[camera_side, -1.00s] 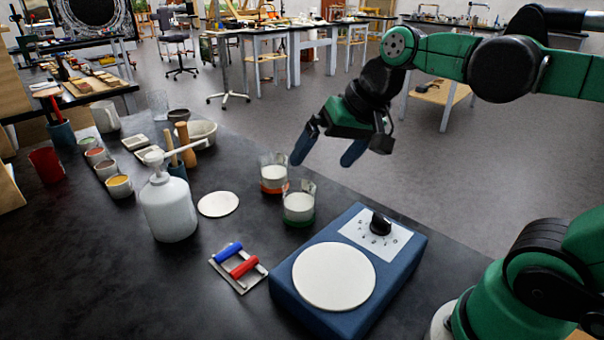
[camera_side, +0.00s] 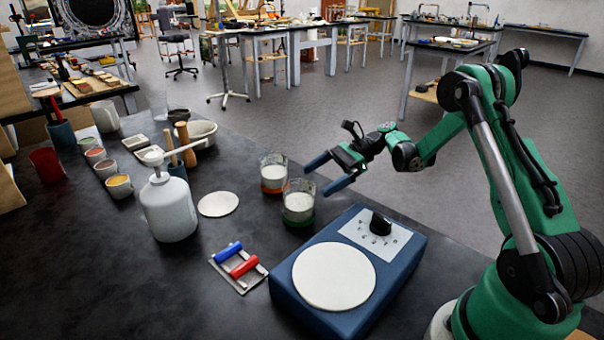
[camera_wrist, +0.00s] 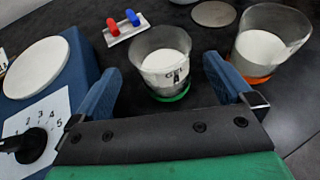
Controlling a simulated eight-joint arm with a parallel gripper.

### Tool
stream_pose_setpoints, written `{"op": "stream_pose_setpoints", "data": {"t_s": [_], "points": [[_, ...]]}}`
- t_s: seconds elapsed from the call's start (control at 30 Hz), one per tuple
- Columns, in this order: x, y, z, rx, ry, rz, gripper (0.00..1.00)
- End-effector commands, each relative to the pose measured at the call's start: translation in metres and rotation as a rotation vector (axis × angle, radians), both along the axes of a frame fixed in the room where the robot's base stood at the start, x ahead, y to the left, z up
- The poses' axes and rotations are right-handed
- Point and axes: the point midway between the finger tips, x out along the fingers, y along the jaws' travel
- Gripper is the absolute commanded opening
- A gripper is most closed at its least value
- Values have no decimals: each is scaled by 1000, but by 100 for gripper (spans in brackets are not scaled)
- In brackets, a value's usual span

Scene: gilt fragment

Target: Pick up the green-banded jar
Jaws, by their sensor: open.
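The green-banded jar (camera_side: 299,208) is a clear glass with white contents and a green band at its base. It stands upright on the dark table by the blue hotplate-like device. It also shows in the wrist view (camera_wrist: 163,62), ahead of and between my fingers. My gripper (camera_side: 322,175) is open and empty, level and pointing left, near the jar's rim on its right side. In the wrist view my gripper's blue fingertips (camera_wrist: 162,75) are spread wide. An orange-banded jar (camera_side: 272,176) stands just behind the green-banded one; it also shows at right in the wrist view (camera_wrist: 262,45).
The blue device (camera_side: 397,262) with a white round plate and black knob stands in front of the jars. A rack with blue and red rollers (camera_side: 238,268), a white disc (camera_side: 218,204) and a white pump bottle (camera_side: 168,208) are to the left. Several cups stand farther left.

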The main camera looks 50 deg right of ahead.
Motion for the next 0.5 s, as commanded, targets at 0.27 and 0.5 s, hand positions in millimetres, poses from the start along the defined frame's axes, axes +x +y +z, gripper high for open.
{"op": "stream_pose_setpoints", "data": {"t_s": [0.27, 0.5], "points": [[5, 11, -28, -2, -2, 2, 100], [17, 40, -40, -2, -2, 3, 100]]}}
